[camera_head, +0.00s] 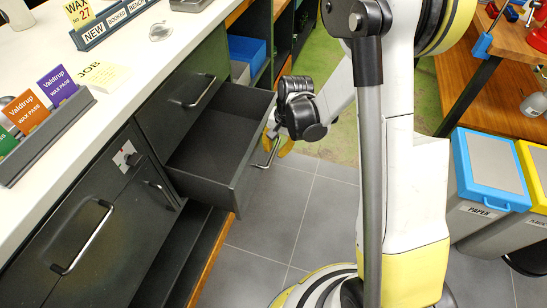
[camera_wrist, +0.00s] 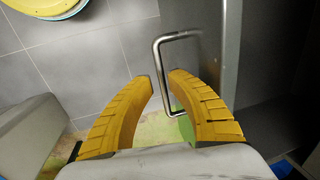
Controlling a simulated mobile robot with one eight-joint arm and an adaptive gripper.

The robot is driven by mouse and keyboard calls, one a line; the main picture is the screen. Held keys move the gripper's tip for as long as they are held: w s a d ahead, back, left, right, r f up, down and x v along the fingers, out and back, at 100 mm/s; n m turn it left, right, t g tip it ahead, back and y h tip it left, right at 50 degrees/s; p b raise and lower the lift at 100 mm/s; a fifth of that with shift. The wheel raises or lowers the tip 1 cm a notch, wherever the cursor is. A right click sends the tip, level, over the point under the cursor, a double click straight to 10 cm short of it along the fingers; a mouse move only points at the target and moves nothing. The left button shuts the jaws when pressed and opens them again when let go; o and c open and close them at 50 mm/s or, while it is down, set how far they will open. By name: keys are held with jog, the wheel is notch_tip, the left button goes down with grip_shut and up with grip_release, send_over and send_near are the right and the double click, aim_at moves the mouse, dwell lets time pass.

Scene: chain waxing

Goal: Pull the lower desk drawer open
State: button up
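The lower desk drawer (camera_head: 213,148) is dark grey, empty, and stands well out from the desk, below a shut upper drawer (camera_head: 180,98). Its metal bar handle (camera_head: 268,157) is on the front panel and also shows in the wrist view (camera_wrist: 157,62). My gripper (camera_wrist: 160,78) has its yellow fingers apart, one on each side of the handle bar. The right finger is inside the handle loop, between bar and drawer front. Small gaps seem to show beside the bar. In the head view my gripper (camera_head: 277,150) is at the drawer front, its fingers partly hidden by my wrist.
The white desktop (camera_head: 130,70) holds card stands. A cabinet door (camera_head: 75,240) at lower left is shut. Grey tiled floor (camera_head: 290,215) in front of the drawer is clear.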

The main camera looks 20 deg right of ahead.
jog(key=shift+w+a+f+b, duration=0.1)
jog(key=shift+a+f+b, duration=0.1)
jog(key=shift+f, duration=0.5)
jog(key=shift+w+a+f+b, duration=0.1)
jog(key=shift+f+b, duration=0.1)
jog(key=shift+f, duration=0.45)
grip_shut()
jog(key=shift+s+d, duration=0.1)
